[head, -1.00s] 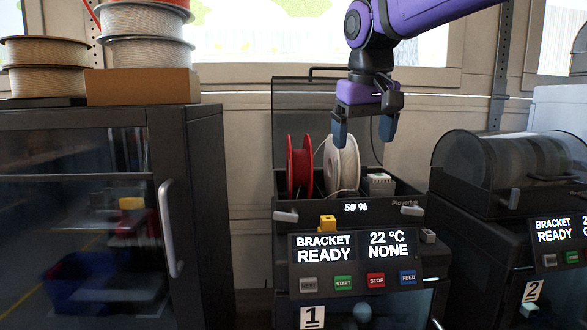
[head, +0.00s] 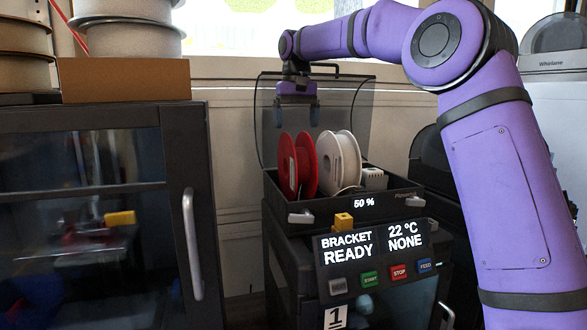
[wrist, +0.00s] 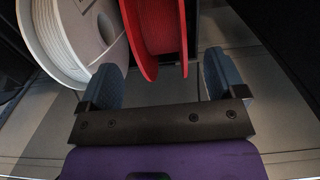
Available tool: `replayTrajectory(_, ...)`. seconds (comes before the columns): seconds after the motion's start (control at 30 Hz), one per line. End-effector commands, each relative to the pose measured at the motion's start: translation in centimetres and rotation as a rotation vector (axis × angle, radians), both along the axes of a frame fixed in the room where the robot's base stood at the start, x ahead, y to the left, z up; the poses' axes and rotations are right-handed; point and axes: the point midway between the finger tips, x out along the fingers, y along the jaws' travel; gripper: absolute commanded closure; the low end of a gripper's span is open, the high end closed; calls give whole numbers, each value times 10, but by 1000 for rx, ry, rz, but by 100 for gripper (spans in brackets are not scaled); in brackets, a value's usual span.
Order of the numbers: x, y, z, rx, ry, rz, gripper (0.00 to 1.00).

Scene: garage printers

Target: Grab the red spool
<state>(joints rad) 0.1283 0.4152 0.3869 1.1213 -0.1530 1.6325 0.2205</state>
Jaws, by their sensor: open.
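The red spool (head: 298,165) stands upright at the left in the open black bin (head: 345,208) on top of printer 1. A white spool (head: 340,163) stands upright just right of it. My gripper (head: 296,115) is open and empty, pointing down above and slightly behind the red spool in the head view. In the wrist view the red spool (wrist: 158,35) shows just beyond the space between the open fingers (wrist: 160,85), and the white spool (wrist: 75,40) is beyond the left finger. I see no contact with the red spool.
A small white box (head: 374,179) sits in the bin right of the white spool. The bin's raised clear lid (head: 345,110) stands behind the spools. A dark cabinet (head: 90,190) with a cardboard box (head: 125,81) and stacked spools on top stands at the left.

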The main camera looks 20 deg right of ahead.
Motion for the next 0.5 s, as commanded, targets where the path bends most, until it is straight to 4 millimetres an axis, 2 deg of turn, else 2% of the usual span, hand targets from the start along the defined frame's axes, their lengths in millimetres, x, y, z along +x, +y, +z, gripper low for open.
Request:
replayTrajectory(0.27, 0, 1, -27, 0, 1, 1, 11)
replayTrajectory(0.5, 1, 1, -60, 0, 2, 2, 11)
